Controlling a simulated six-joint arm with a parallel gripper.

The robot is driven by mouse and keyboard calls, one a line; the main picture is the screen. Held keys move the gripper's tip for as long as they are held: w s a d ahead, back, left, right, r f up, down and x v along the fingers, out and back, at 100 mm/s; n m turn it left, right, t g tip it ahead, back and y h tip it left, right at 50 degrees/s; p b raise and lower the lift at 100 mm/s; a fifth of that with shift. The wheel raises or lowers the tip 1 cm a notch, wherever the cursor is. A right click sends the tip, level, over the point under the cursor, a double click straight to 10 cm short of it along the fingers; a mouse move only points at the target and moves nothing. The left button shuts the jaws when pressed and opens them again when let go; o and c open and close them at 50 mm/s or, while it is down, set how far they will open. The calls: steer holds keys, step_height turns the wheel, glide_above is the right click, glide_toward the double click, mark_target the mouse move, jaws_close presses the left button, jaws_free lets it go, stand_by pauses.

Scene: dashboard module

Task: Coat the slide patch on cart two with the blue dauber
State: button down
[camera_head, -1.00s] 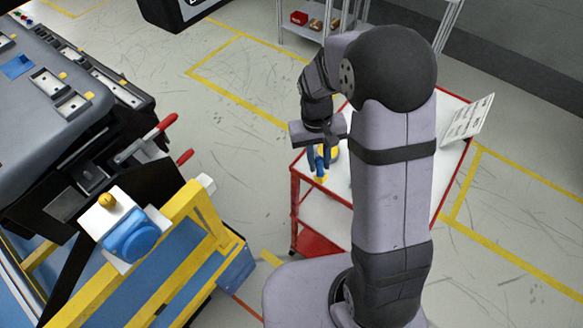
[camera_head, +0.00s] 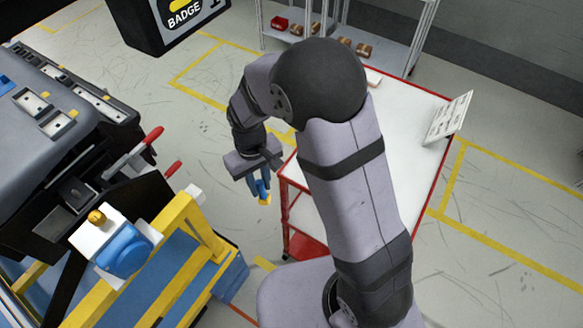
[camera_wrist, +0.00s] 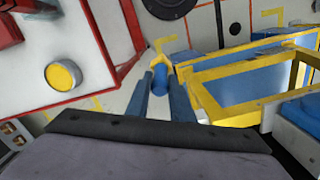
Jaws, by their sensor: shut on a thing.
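My gripper (camera_head: 258,186) is shut on the blue dauber, whose yellow tip (camera_head: 265,200) points down. In the wrist view the blue dauber (camera_wrist: 160,78) sits between the two blue fingers, with its yellow end beyond them. My gripper hangs in the air just left of the red-edged table. The cart at the left has a yellow frame (camera_head: 178,232) and carries a grey dashboard module (camera_head: 35,160) with pale metal plates and small yellow tabs. I cannot tell which plate is the slide patch, or read any cart number.
The red-edged white table (camera_head: 400,115) holds a tilted white card (camera_head: 449,117); a yellow-filled cup (camera_wrist: 63,76) shows in the wrist view. Red handles (camera_head: 153,135) stick out from the cart. A blue housing (camera_head: 124,248) sits on its near end. Floor is free between cart and table.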

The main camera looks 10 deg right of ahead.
steer(key=a+r+m+y, duration=0.1)
steer(key=a+r, duration=0.3)
steer(key=a, duration=0.9)
steer(key=w+a+r+m+y+p, duration=0.1)
steer(key=a+r+m, duration=0.3)
steer(key=a, duration=1)
steer(key=shift+w+a+r+t+y, duration=0.25)
steer(key=shift+r+t+y, duration=0.15)
steer(key=shift+r, duration=0.1)
steer(key=shift+f, duration=0.2)
steer(key=b+x, duration=0.2)
steer(key=d+b+x, duration=0.1)
steer(key=b+x, duration=0.1)
steer(key=shift+f, duration=0.4)
steer(key=shift+r+p, duration=0.15)
steer(key=shift+p, duration=0.2)
